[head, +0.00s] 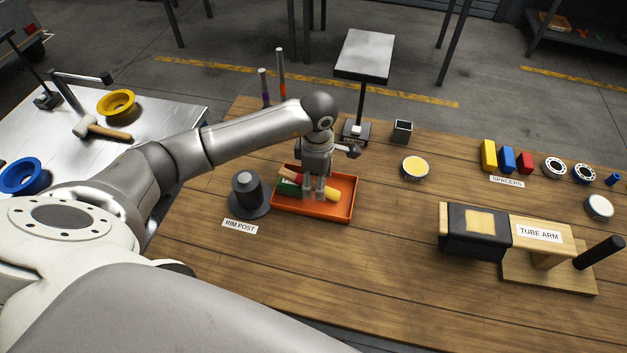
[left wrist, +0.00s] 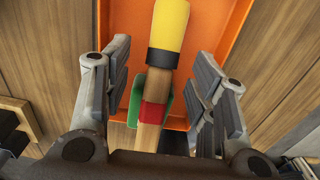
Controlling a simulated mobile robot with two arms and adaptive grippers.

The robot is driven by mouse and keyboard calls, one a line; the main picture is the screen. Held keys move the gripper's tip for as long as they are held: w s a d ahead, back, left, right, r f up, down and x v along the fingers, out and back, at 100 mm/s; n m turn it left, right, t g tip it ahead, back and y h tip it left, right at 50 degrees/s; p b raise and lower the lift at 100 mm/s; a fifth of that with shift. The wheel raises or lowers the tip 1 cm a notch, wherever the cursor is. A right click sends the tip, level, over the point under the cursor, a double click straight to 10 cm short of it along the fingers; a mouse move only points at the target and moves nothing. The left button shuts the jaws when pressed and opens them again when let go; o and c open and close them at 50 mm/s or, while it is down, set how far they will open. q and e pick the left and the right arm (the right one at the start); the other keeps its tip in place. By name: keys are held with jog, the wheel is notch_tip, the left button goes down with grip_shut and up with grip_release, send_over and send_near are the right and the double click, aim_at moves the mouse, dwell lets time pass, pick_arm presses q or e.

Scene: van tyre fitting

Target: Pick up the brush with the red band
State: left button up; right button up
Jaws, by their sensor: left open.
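The brush with the red band lies in the orange tray (head: 348,212). In the left wrist view it has a wooden handle, a red band (left wrist: 153,113) and a yellow end (left wrist: 168,35). Its yellow end also shows in the head view (head: 331,194). A green piece (left wrist: 135,103) lies beside and under the handle. My left gripper (head: 314,196) is over the tray, pointing down. In the left wrist view its open fingers (left wrist: 162,62) stand on either side of the brush, with gaps to it. Whether the fingertips reach handle height is unclear. My right gripper is not in view.
The rim post (head: 247,190) stands close left of the tray. Two upright rods (head: 264,88) (head: 282,70) and a grey-topped stand (head: 364,55) are behind. A yellow-topped round tin (head: 415,168) and the tube arm (head: 480,230) are to the right. The bench front is clear.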

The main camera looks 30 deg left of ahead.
pick_arm(q)
jog(key=shift+s+f, duration=0.1)
jog(key=shift+f, duration=1.1)
jog(key=c, duration=1.1)
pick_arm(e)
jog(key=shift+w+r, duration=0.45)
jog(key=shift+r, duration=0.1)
pick_arm(q)
jog(key=shift+r, duration=0.5)
notch_tip(320, 180, up, 2)
jog(key=shift+r+b, duration=0.1)
jog(key=shift+b, duration=0.25)
jog(key=s+d+r+b, duration=0.4)
jog(key=s+r, duration=0.6)
jog(key=s, duration=0.3)
jog(key=shift+d, duration=0.4)
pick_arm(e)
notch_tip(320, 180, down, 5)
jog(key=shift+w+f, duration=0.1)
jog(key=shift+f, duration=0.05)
